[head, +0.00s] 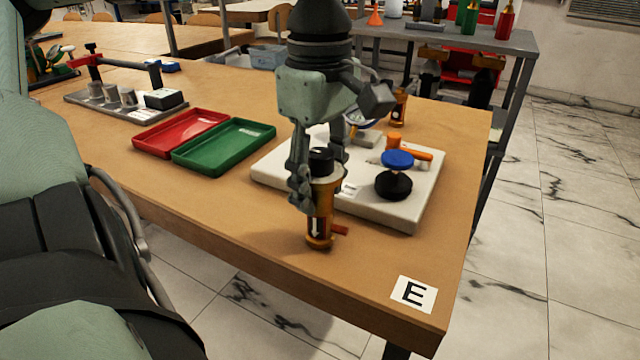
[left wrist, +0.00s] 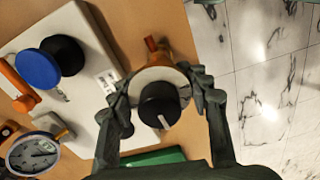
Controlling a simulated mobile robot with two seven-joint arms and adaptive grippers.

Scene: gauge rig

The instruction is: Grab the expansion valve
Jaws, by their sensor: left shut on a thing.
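The expansion valve (head: 320,222) is an upright brass-coloured cylinder with a black knob on top and a small red-orange stub low on its side. It is near the table's front edge, just in front of the white board. My left gripper (head: 314,190) comes from above and is shut on it, fingers on its upper body. In the left wrist view the valve's black knob (left wrist: 160,104) shows between the two fingertips (left wrist: 162,98). I cannot tell whether its base touches the table. My right gripper is not in view.
A green tray (head: 222,147) and a red tray (head: 180,132) lie left. Bare table surrounds the card marked E (head: 414,293).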

